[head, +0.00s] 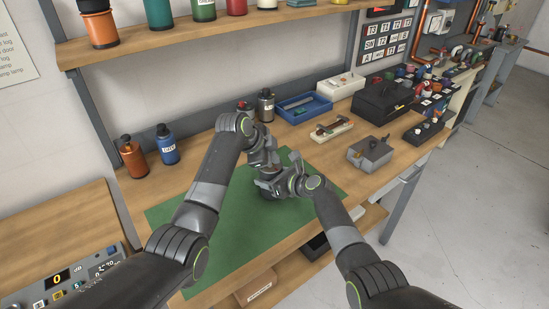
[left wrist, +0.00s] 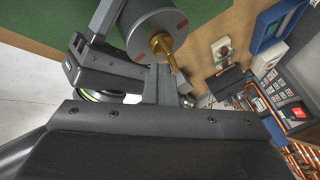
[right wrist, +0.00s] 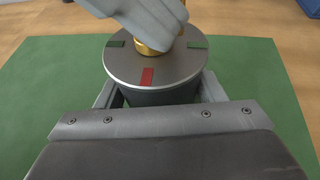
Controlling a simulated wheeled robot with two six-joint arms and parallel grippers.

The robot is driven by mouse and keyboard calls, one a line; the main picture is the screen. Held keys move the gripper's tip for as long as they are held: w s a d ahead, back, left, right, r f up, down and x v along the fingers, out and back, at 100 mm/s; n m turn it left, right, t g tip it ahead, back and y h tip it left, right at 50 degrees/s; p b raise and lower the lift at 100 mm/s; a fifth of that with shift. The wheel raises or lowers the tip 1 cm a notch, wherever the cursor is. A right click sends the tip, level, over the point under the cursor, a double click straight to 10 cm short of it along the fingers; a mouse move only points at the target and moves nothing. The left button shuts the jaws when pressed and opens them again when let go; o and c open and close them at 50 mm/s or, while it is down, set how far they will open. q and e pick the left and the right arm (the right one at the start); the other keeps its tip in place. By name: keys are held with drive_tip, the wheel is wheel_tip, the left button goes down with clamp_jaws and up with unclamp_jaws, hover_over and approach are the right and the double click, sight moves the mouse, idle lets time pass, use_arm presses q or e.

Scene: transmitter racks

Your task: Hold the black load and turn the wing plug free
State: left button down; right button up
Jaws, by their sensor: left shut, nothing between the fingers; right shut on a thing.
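The black load (right wrist: 180,64) is a dark upright cylinder with a grey top disc bearing red and green marks. It stands over the green mat between the fingers of my right gripper (right wrist: 158,92), which is shut on its sides. The brass wing plug (right wrist: 155,48) sits at the centre of the disc; its collar and narrow wing (left wrist: 172,62) show in the left wrist view. My left gripper (left wrist: 166,82) is shut and empty, its fingertips close beside the plug. In the right wrist view its fingers (right wrist: 140,18) hide part of the plug. In the head view the arms mostly hide the load.
The green mat (head: 165,215) is otherwise clear. A grey box with a brass fitting (head: 370,154), a wooden stand (head: 332,131), a blue tray (head: 303,108) and a black case (head: 382,102) stand to the right and behind. Bottles (head: 167,145) stand at the back left.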

use_arm(q)
drive_tip(key=shift+w+a+f, duration=0.1)
drive_tip(key=shift+w+a, duration=0.05)
drive_tip(key=shift+a, duration=0.4)
drive_tip(key=s+d+r, duration=0.1)
drive_tip(key=s+r, duration=0.6)
drive_tip(key=s, duration=0.2)
drive_tip(key=shift+s+d+r, duration=0.15)
drive_tip(key=shift+d+r, duration=0.25)
drive_tip(key=c, duration=2)
unclamp_jaws()
drive_tip(key=shift+s+a+r, duration=0.1)
drive_tip(key=shift+s, duration=0.05)
drive_tip(key=shift+o, duration=2)
drive_tip(key=shift+w+a+f, duration=0.25)
drive_tip(key=shift+f, duration=0.05)
drive_tip(key=w+a+f+n+t+h, duration=0.1)
drive_tip(key=w+a+f+n+h, duration=0.15)
drive_tip(key=a+n, duration=0.2)
drive_tip(key=w+a+f+n+t+h, duration=0.1)
drive_tip(key=w+a+n+h, duration=0.25)
drive_tip(key=a, duration=0.25)
drive_tip(key=shift+m, duration=0.4)
drive_tip(key=x, duration=1.2)
drive_tip(key=shift+s+d+f, duration=0.1)
drive_tip(key=shift+s+d, duration=0.05)
drive_tip(key=shift+s, duration=0.25)
